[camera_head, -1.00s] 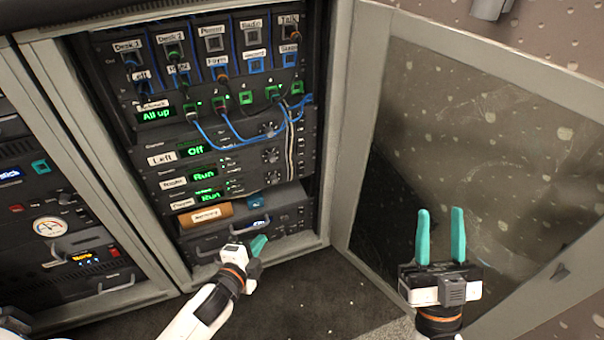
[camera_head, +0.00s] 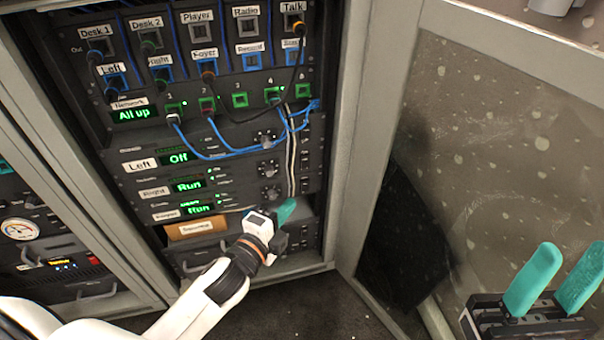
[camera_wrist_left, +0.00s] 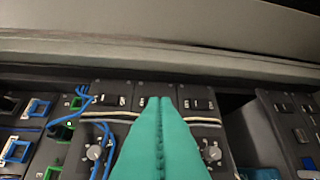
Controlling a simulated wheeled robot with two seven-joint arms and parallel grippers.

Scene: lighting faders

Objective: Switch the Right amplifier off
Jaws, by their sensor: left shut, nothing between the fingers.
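The Right amplifier (camera_head: 150,193) is a dark rack unit with a white label and a green display reading Run (camera_head: 188,185). It sits below the Left amplifier (camera_head: 138,165), whose display reads Off. My left gripper (camera_head: 287,208) is shut and empty, in front of the right side of the lower units. In the left wrist view its closed teal fingertips (camera_wrist_left: 160,102) overlap the middle one of three dark switches; contact cannot be told. Another switch (camera_wrist_left: 110,99) lies left of them and one (camera_wrist_left: 200,103) right. My right gripper (camera_head: 553,278) is open and empty at lower right.
Blue patch cables (camera_head: 225,152) hang across the units above, and a pale cable pair (camera_head: 290,150) runs down near the switches. The open glass door (camera_head: 480,170) stands at right. A brown labelled box (camera_head: 197,229) sits below the amplifiers.

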